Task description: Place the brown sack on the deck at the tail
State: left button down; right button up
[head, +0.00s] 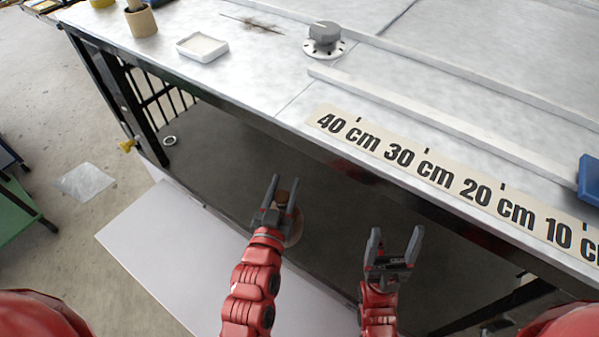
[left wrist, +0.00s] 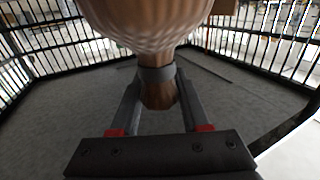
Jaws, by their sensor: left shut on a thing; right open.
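My left gripper (head: 286,185) is shut on the brown sack (head: 293,228), mostly hidden behind the fingers in the head view. In the left wrist view the sack (left wrist: 150,22) is a rounded, ribbed brown bulge with a narrow neck, a grey band around it, between the fingers. My right gripper (head: 396,240) is open and empty, to the right of the left one. A dark grey flat surface (head: 215,150) with black bars lies below the bench edge; it also shows in the left wrist view (left wrist: 60,105). I cannot tell for sure whether this is the deck.
A metal bench (head: 270,60) with a centimetre scale (head: 420,165) stands ahead. On it are a white dish (head: 202,46), a round grey knob (head: 324,38) and a blue object (head: 589,180). A pale panel (head: 160,245) lies at lower left. A metal ring (head: 169,140) lies near the bars.

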pick_arm(q)
jog(key=w+d+f+p, duration=0.2)
jog(key=w+d+f, duration=0.1)
jog(key=w, duration=0.7)
jog(key=shift+w+f, duration=0.35)
jog(key=shift+f, duration=0.3)
jog(key=shift+f, duration=0.2)
jog(key=shift+c, duration=1.9)
grip_release()
jog(key=shift+r, duration=0.1)
